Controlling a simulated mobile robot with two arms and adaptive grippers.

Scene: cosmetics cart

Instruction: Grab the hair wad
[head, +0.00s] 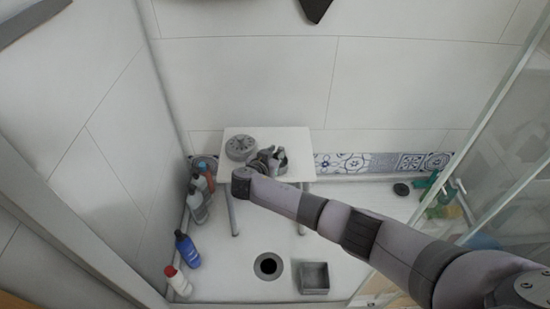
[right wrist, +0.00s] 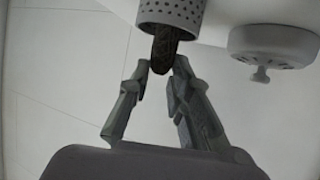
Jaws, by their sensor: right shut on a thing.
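The hair wad (right wrist: 164,48) is a dark brown clump in the right wrist view. It sticks out of the open end of a grey perforated strainer (right wrist: 170,14). My right gripper (right wrist: 161,68) has its fingertips on either side of the wad and is shut on it. In the head view my right gripper (head: 268,158) is over the small white table (head: 297,141), beside the strainer (head: 282,167); the wad cannot be made out there. My left gripper is not in view.
A round grey drain cover (head: 240,147) lies on the table, left of the gripper. On the floor are a blue bottle (head: 187,250), a red-and-white bottle (head: 178,281), an open drain hole (head: 268,266) and a square grey box (head: 314,277). Glass panels (head: 510,120) stand at right.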

